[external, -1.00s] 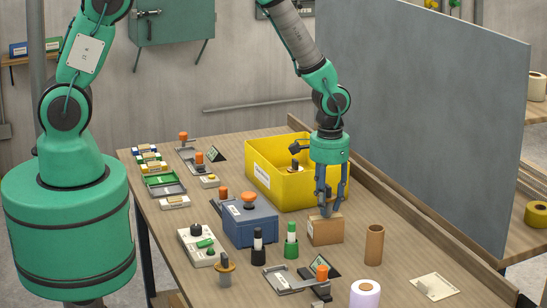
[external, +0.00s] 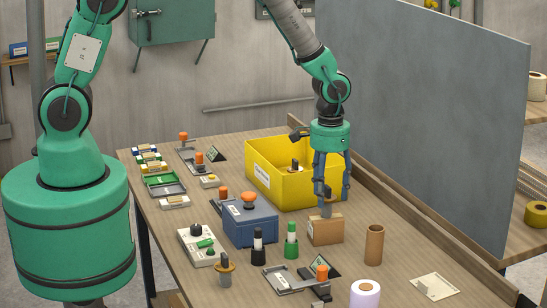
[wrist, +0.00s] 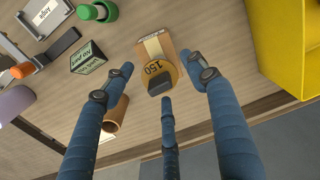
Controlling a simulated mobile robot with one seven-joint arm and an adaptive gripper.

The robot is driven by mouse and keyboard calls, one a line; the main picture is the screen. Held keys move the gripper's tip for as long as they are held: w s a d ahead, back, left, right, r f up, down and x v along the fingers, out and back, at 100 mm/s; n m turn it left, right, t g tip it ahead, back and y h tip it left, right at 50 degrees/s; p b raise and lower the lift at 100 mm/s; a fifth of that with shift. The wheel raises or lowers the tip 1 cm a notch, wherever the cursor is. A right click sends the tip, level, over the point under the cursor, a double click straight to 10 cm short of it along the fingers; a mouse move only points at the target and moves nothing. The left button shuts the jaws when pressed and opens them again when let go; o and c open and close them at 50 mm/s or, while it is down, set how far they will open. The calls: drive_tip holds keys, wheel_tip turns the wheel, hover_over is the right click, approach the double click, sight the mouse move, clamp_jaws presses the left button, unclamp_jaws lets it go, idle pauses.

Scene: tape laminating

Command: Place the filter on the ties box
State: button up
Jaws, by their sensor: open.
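The cardboard box (external: 326,232), which I take to be the ties box, stands on the table in front of the yellow bin. A small piece with a dark grey top and a tan round face marked 150, which I take to be the filter (external: 327,211), rests on its top. In the wrist view the filter (wrist: 157,80) overlaps the near end of the box (wrist: 156,46). My gripper (external: 331,190) is open just above. Its blue fingers are spread around the filter, apparently without gripping it.
The yellow bin (external: 262,180) stands right behind the box. A brown cardboard tube (external: 374,245) is to its right, a green-based marker (external: 291,241) to its left. A blue box (external: 250,228) stands further left. A grey panel (external: 430,110) rises behind.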

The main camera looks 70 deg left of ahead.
wheel_tip(320, 180, up, 9)
drive_tip(key=shift+f, duration=0.1)
idle(0.3)
idle(0.5)
drive_tip(key=shift+r, duration=0.25)
drive_tip(key=s+a+r+t, duration=0.1)
drive_tip(key=s+r, duration=0.3)
drive_tip(key=r, duration=0.4)
drive_tip(key=s+a+r+m+t, duration=0.15)
drive_tip(key=s+r, duration=0.25)
drive_tip(key=r, duration=0.4)
drive_tip(key=s+a+r, duration=0.2)
drive_tip(key=s+r, duration=0.2)
drive_tip(key=r, duration=0.3)
drive_tip(key=s+a+r+t, duration=0.1)
drive_tip(key=s+r, duration=0.2)
drive_tip(key=s, duration=0.4)
drive_tip(key=s+a+r+t, duration=0.1)
drive_tip(key=s+r, duration=0.3)
drive_tip(key=s, duration=0.4)
drive_tip(key=s+a+r+m+t, duration=0.1)
drive_tip(key=s+r, duration=0.2)
drive_tip(key=s, duration=0.4)
drive_tip(key=shift+s+a+r, duration=0.25)
drive_tip(key=shift+s, duration=0.05)
drive_tip(key=shift+f+b, duration=0.1)
drive_tip(key=shift+b, duration=0.2)
